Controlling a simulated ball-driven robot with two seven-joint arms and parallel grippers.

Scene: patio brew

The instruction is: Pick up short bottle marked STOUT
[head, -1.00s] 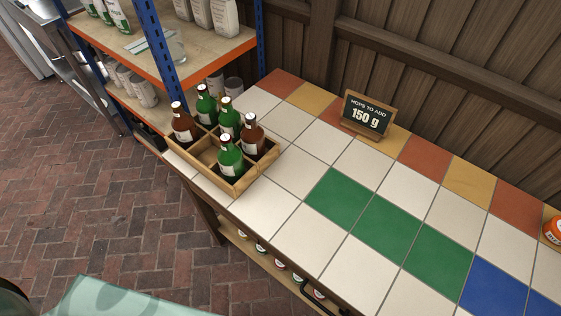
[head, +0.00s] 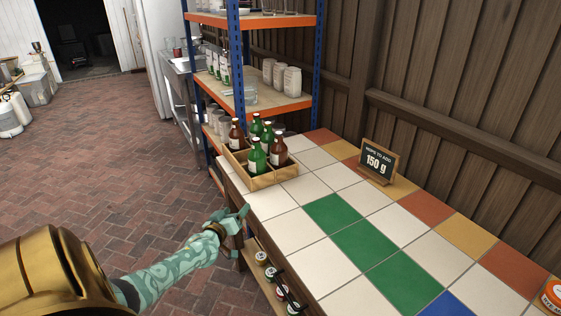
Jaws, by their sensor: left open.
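Several short bottles stand in a wooden crate (head: 274,179) at the far left end of the tiled counter. Some are green, such as the front green bottle (head: 257,157). Two are brown: one brown bottle (head: 236,135) at the crate's left and another brown bottle (head: 279,151) at its right. Their labels are too small to read, so I cannot tell which is marked STOUT. My left gripper (head: 240,213) is open and empty, beside the counter's front edge, nearer to me than the crate and apart from the bottles. My right gripper is out of view.
A black sign (head: 378,161) reading 150 g stands at the counter's back. An orange-topped jar (head: 552,297) is at the right edge. A blue and orange shelf (head: 268,106) stands behind the crate. Bottles sit on a low shelf (head: 256,240) under the counter. The mid-counter tiles are clear.

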